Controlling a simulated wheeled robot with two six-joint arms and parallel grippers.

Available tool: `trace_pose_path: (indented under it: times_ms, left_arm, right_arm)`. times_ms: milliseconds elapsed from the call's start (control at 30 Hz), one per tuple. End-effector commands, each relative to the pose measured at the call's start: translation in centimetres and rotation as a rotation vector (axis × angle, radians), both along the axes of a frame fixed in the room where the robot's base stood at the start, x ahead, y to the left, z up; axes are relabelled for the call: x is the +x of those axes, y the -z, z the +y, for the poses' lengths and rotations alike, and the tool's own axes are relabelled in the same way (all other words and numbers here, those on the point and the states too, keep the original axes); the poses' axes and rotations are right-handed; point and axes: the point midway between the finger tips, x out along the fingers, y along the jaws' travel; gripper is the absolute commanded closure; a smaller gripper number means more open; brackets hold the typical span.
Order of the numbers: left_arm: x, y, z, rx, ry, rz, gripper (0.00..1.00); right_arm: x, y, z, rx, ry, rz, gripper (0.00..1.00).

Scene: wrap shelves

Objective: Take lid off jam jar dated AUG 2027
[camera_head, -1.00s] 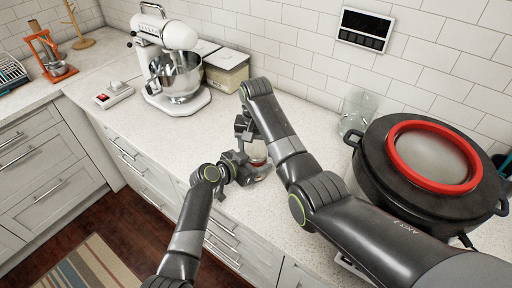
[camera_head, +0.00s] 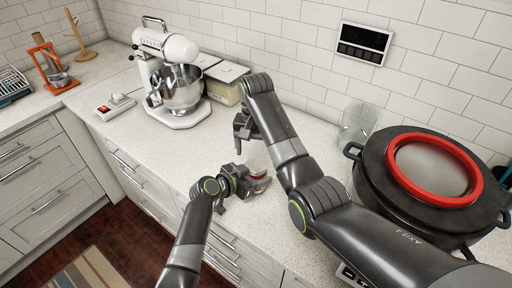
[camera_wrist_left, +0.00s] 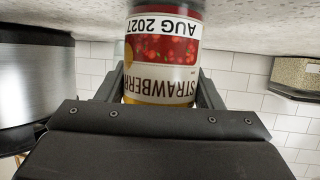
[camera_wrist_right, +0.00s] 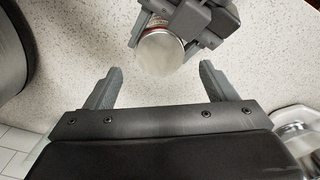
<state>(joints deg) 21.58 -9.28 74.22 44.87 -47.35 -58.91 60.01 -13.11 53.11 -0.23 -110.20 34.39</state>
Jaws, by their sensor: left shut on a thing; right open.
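A strawberry jam jar (camera_wrist_left: 163,55) shows its label, with AUG 2027 legible upside down in the left wrist view. My left gripper (camera_head: 262,184) is shut around the jar's sides, low over the counter. In the right wrist view, the jar's round pale top (camera_wrist_right: 157,54) faces my right gripper (camera_wrist_right: 160,70).
A stand mixer (camera_head: 172,75) and a box (camera_head: 226,88) stand at the back left. A glass jar (camera_head: 357,122) and a large dark pot with a red ring (camera_head: 433,196) stand at the right. Counter (camera_head: 165,147) left of the jar is clear. The counter's front edge is close.

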Motion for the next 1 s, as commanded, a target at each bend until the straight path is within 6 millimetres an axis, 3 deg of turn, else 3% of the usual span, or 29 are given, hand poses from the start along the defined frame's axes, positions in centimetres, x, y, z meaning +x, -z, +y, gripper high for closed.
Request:
trace_pose_path:
  times_ms: [500, 700, 867, 1000]
  left_arm:
    - [0.0, 0.0, 0.0, 0.000, 0.000, 0.000, 1.00]
    - [0.0, 0.0, 0.0, 0.000, 0.000, 0.000, 1.00]
    - [0.0, 0.0, 0.0, 0.000, 0.000, 0.000, 1.00]
    - [0.0, 0.0, 0.0, 0.000, 0.000, 0.000, 1.00]
  right_arm:
    - [0.0, -2.7, 0.0, 0.000, 0.675, -0.001, 0.22]
    - [0.0, -3.2, 0.0, 0.000, 0.808, 0.000, 0.22]
    - [0.0, -2.2, 0.0, -0.001, 0.833, 0.002, 0.22]
    - [-0.1, -0.1, 0.0, -0.002, 0.832, 0.002, 0.22]
